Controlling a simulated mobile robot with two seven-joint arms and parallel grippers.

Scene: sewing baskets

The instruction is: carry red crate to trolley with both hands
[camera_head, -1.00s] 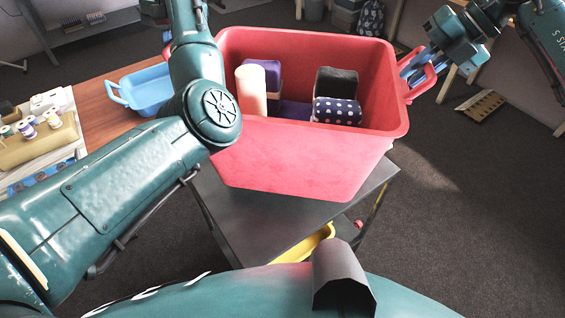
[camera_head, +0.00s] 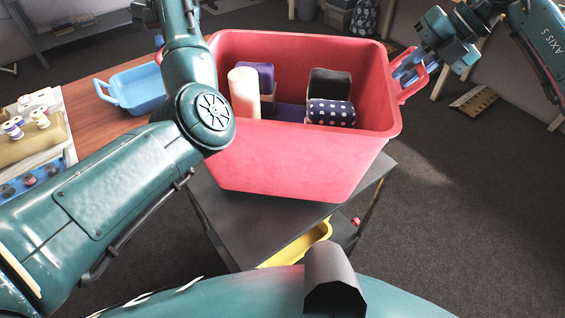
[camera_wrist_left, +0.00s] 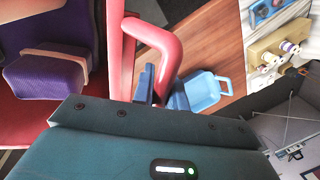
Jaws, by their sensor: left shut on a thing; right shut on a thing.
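The red crate (camera_head: 290,165) is upright in front of me and holds a cream roll (camera_head: 245,92), a black bundle (camera_head: 329,83), a polka-dot bundle (camera_head: 331,113) and purple cloth (camera_head: 266,76). It is over the dark grey trolley top (camera_head: 235,205); I cannot tell whether it touches. My right gripper (camera_head: 406,72) is shut on the crate's right handle. In the left wrist view, the left gripper (camera_wrist_left: 148,84) is shut on the crate's red left handle (camera_wrist_left: 160,42).
A wooden table (camera_head: 100,88) stands at left with a blue basket (camera_head: 142,88) and a tray of thread spools (camera_head: 32,145). A yellow bin (camera_head: 300,243) sits on the trolley's lower shelf. Carpet at right is mostly clear; a wooden slatted piece (camera_head: 474,101) lies there.

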